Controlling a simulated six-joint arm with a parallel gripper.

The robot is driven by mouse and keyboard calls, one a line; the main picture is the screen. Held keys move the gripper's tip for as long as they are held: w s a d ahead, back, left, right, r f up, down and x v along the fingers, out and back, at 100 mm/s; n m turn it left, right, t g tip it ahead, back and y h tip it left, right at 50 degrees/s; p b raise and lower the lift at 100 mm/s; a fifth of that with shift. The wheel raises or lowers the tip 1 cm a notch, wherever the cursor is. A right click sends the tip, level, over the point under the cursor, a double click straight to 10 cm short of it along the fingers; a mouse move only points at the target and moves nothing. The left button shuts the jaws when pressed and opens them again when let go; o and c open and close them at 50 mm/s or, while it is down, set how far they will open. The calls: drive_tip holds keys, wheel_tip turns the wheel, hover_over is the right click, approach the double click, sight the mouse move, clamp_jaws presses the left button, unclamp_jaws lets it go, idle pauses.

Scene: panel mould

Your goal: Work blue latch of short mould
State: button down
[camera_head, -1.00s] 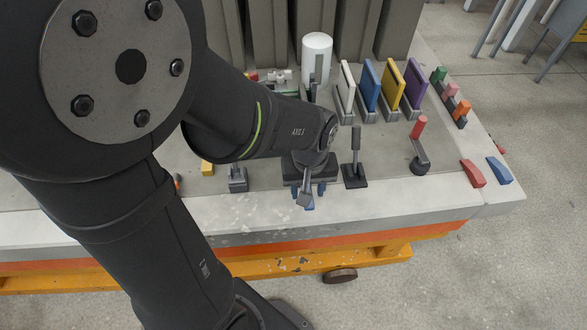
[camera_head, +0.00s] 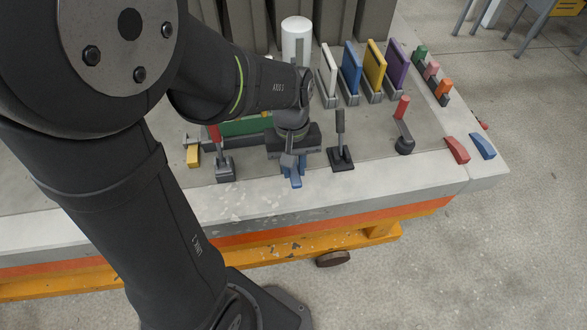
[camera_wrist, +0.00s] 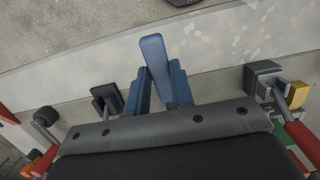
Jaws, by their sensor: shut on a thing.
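The blue latch shows as a light blue flat bar (camera_wrist: 157,62) in the wrist view, pointing outward over the pale table edge. My gripper (camera_wrist: 161,85) has its two darker blue fingers on either side of the bar, shut on it. In the head view my gripper (camera_head: 292,163) is at the front edge of the bench, with the blue latch (camera_head: 296,183) below its fingers. The latch's base is hidden by my gripper. I cannot tell which body is the short mould; a green block (camera_head: 245,127) lies partly behind my arm.
A black upright lever (camera_head: 340,135) stands close to the right of my gripper. A red-handled lever (camera_head: 217,150) and a yellow piece (camera_head: 193,156) are to the left. A red-topped crank (camera_head: 402,125) and upright coloured panels (camera_head: 374,66) are further right. The front ledge is clear.

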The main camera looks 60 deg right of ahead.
drive_tip(key=w+d+r+g+y, duration=0.1)
drive_tip(key=g+y, duration=0.1)
drive_tip(key=w+d+r+g+y, duration=0.1)
drive_tip(key=w+d+r, duration=0.1)
drive_tip(key=shift+r+g+y, duration=0.15)
drive_tip(key=shift+g+y, duration=0.25)
drive_tip(key=shift+w+d+r+g+y, duration=0.3)
drive_tip(key=shift+w+d+g+y, duration=0.3)
drive_tip(key=shift+g+y, duration=0.1)
drive_tip(key=shift+w+d+r+g+y, duration=0.25)
drive_tip(key=shift+w+d+g+y, duration=0.3)
drive_tip(key=shift+g+y, duration=0.15)
drive_tip(key=c, duration=1.2)
unclamp_jaws()
drive_tip(key=shift+c, duration=0.2)
drive_tip(key=shift+r, duration=0.15)
